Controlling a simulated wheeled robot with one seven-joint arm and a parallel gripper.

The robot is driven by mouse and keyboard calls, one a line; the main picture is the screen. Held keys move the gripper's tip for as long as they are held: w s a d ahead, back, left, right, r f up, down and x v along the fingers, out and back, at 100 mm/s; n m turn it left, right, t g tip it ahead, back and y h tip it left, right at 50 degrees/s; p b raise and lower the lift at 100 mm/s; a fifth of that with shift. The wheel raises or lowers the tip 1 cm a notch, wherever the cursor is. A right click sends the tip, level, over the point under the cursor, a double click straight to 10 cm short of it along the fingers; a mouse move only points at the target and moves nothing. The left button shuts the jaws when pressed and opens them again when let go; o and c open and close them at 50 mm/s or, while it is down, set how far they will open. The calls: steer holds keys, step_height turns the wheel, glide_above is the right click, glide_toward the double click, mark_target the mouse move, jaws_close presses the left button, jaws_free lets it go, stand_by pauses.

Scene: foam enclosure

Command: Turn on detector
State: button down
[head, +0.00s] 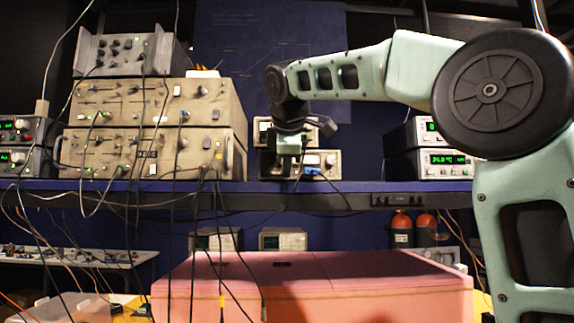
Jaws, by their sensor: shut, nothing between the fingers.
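None of the instruments carries a readable label that marks it as the detector. My gripper (288,148) is in front of two small beige instruments on the shelf, shut and empty, and points away from me. The upper small instrument (318,133) and the lower small instrument (325,164) are stacked. The lower one has a blue-marked knob or connector and a cable at its front. My gripper and wrist hide much of both faces. I cannot tell whether the gripper touches them or whether a switch is on.
Stacked beige instruments (190,150) with many hanging cables stand on the shelf (340,189) at left. Meters with green displays (447,159) stand at right. A pink foam enclosure (320,285) lies below in front. Two orange-topped bottles (401,224) stand behind it.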

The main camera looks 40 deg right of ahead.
steer(key=shift+w+d+r+p, duration=0.1)
steer(key=shift+w+r+p, duration=0.05)
steer(key=shift+r+p, duration=0.75)
steer(key=shift+f, duration=0.1)
